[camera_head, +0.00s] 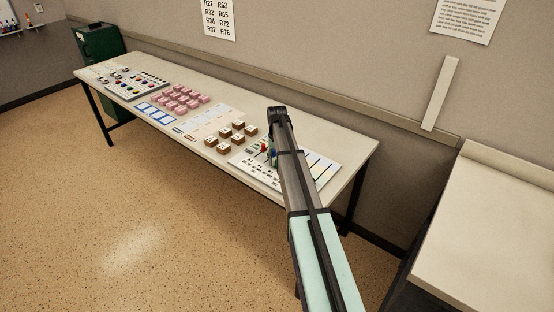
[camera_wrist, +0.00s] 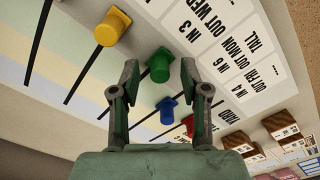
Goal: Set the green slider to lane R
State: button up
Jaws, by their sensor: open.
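In the wrist view, a green slider (camera_wrist: 160,66) stands on a pale panel (camera_wrist: 60,75) with dark slots and coloured bands. My gripper (camera_wrist: 159,74) is open, with one finger on each side of the green slider. I cannot tell whether either finger touches it. A yellow slider (camera_wrist: 113,26) is at the upper left, a blue slider (camera_wrist: 168,108) lies below the green one, and a red slider (camera_wrist: 188,126) is partly hidden by the right finger. In the head view, my arm covers part of the panel (camera_head: 325,168) and most of my gripper. Lane R's marking is not readable.
Brown blocks (camera_head: 238,127) stand left of the panel on the long table (camera_head: 335,137). Pink blocks (camera_head: 180,96) and a board of coloured pieces (camera_head: 135,84) are farther left. White label cards (camera_wrist: 235,50) lie beside the sliders. Another worktop (camera_head: 500,220) is at the right.

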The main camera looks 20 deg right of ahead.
grip_shut()
jog(key=w+d, duration=0.2)
jog(key=d, duration=0.2)
jog(key=w+d+b, duration=0.1)
jog(key=w+d, duration=0.1)
jog(key=d, duration=0.2)
jog(key=w+d+b, duration=0.1)
jog(key=w+d, duration=0.1)
jog(key=d, duration=0.2)
jog(key=shift+w+d, duration=0.25)
jog(key=shift+d, duration=0.1)
jog(key=shift+w+d, duration=0.2)
jog(key=shift+d, duration=0.35)
jog(key=shift+r, duration=0.1)
grip_release()
jog(key=shift+d, duration=0.15)
